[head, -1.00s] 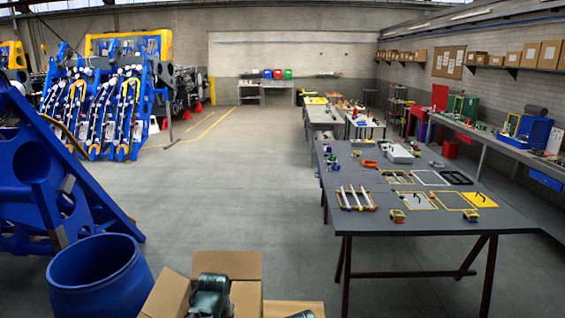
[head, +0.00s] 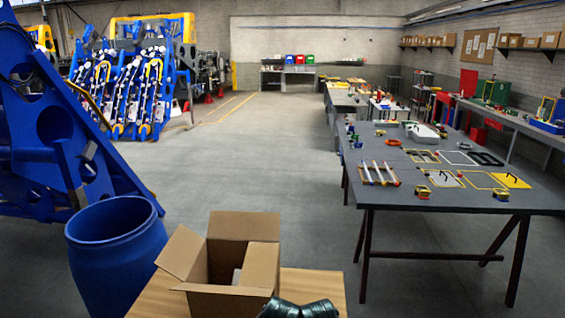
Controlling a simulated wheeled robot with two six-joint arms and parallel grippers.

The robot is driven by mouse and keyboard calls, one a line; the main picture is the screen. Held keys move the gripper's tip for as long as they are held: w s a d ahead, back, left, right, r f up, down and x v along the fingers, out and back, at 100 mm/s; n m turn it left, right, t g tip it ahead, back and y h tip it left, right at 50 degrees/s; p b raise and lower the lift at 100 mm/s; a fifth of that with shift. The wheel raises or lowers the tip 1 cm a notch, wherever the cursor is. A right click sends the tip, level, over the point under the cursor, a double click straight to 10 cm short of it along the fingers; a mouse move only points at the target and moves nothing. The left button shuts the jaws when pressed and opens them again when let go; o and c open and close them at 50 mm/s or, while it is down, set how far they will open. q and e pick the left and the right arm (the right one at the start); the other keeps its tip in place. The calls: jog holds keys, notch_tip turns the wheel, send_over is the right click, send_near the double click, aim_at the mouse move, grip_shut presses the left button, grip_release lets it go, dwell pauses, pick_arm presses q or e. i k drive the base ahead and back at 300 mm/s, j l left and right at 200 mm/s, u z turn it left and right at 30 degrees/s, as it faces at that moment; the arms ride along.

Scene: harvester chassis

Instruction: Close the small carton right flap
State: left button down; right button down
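The small open carton (head: 196,269) stands on a light wooden surface at the bottom of the head view. Its back flap (head: 245,226) stands up and its left flap (head: 182,252) spreads outward. Its front flap (head: 220,289) sticks out toward me. The right flap (head: 262,265) is a raised panel that seems to lean inward over the right part of the opening. A small pale patch shows inside; I cannot tell what it is. A dark jointed part of my arm shows at the bottom edge, in front of the carton's right corner. Neither gripper's fingers show.
A blue barrel (head: 115,255) stands close to the carton's left. The wooden surface (head: 312,283) is bare right of the carton. A grey worktable (head: 440,195) with frames and tools stands farther right. A blue machine frame (head: 60,150) rises at left. Open floor lies between.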

aim_at(178, 256)
jog(key=k+j+u, duration=0.15)
jog(key=j, duration=0.3)
jog(key=j+u, duration=0.15)
jog(key=j, duration=0.3)
jog(key=k+j+u, duration=0.15)
jog(key=j, duration=0.35)
jog(key=i+j+u, duration=0.15)
jog(key=i+u, duration=0.5)
jog(key=i, duration=0.1)
